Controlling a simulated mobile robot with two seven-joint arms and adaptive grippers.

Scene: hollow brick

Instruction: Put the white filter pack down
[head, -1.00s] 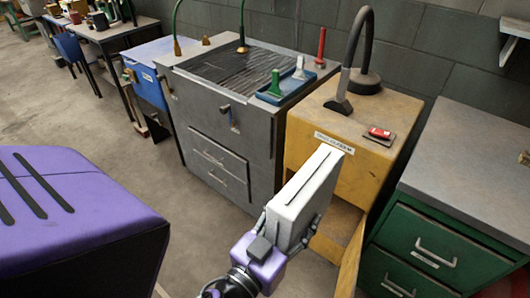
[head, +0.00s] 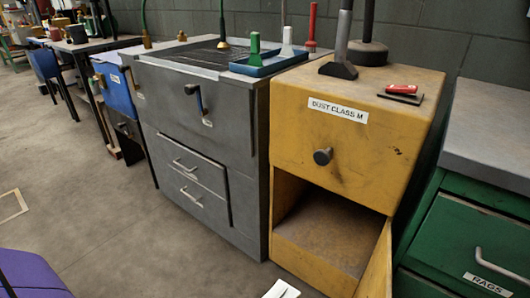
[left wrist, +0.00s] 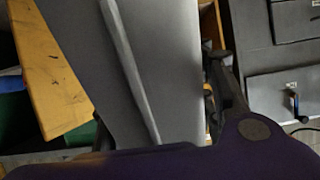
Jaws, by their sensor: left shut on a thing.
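The white filter pack (left wrist: 165,60) fills the middle of the left wrist view, with a lighter ridge running along it. In the head view only its top corner (head: 282,290) shows at the bottom edge. The pack is in front of the yellow cabinet (head: 310,130) labelled "DUST CLASS M", whose lower compartment (head: 325,220) is open and looks empty. My right gripper is in neither view.
The yellow cabinet's door (head: 377,268) stands open on the right. A grey cabinet (head: 200,130) with drawers is left of it, bearing a blue tray (head: 268,66). Green drawers (head: 465,245) labelled "RAGS" stand at right.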

